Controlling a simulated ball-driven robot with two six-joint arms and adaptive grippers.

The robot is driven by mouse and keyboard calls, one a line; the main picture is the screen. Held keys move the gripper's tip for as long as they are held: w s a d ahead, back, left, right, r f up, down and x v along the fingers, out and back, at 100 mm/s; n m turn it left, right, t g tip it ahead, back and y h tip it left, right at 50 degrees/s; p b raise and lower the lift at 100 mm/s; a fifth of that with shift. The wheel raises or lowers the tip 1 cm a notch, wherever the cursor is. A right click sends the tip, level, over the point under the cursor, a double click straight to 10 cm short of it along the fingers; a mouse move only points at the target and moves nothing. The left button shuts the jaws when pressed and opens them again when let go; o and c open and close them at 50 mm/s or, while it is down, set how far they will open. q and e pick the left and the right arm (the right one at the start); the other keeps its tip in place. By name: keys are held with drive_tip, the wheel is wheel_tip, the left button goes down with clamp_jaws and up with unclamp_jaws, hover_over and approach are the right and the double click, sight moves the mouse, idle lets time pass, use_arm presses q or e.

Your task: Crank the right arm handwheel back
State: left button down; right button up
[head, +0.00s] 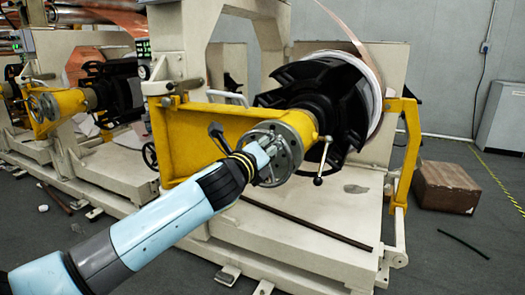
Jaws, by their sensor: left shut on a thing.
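The grey metal handwheel (291,137) faces me at the end of the yellow arm (190,145), in front of the black reel hub (325,95). My left gripper (266,168) is at the lower left of the wheel, shut on it; whether it holds the rim or a handle I cannot tell. The gripper and wrist hide part of the wheel's left side. A black knob (215,130) sticks out left of the wheel. A lever with a ball end (322,162) hangs just right of it. My right gripper is not in view.
A similar machine with a yellow arm (62,104) stands at the left. A yellow upright (407,140) flanks the reel on the right. A dark bar (305,222) lies across the machine's pale base. A brown box (445,187) sits on the open floor at right.

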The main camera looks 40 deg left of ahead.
use_arm(q)
drive_tip(key=s+a+f+b, duration=0.25)
drive_tip(key=a+b, duration=0.35)
drive_tip(key=a, duration=0.5)
wheel_tip(320, 180, down, 6)
drive_tip(key=a+b, duration=0.2)
drive_tip(key=b, duration=0.3)
drive_tip(key=shift+s+b, duration=0.3)
drive_tip(key=shift+b, duration=0.1)
